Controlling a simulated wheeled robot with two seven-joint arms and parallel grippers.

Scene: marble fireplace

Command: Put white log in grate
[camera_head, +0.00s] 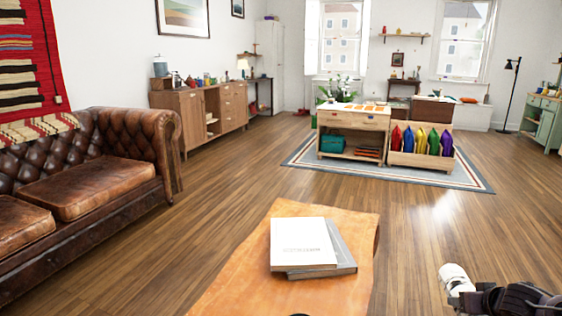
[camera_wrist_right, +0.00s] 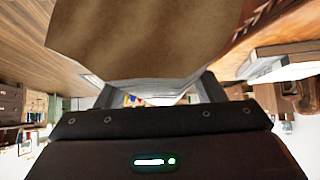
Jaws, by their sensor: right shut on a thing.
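The white log (camera_head: 453,277) shows at the lower right of the head view as a pale, rounded piece at the end of my right arm. My right gripper (camera_head: 474,298) is shut on it, with the log held beside the leather-topped table and to its right. In the right wrist view the fingers of the right gripper (camera_wrist_right: 158,91) close on the log (camera_wrist_right: 145,40), which shows a large brown face and a pale, streaky edge. Much of the log is hidden or cut off. The grate and fireplace are not in view. My left gripper is not in view.
A tan leather-topped table (camera_head: 245,285) with two stacked books (camera_head: 303,243) stands close in front. A brown leather sofa (camera_head: 100,190) is on the left. A wooden shelf unit (camera_head: 352,122) and a rack of colored cushions (camera_head: 420,160) stand on a rug. Wooden floor is clear between them.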

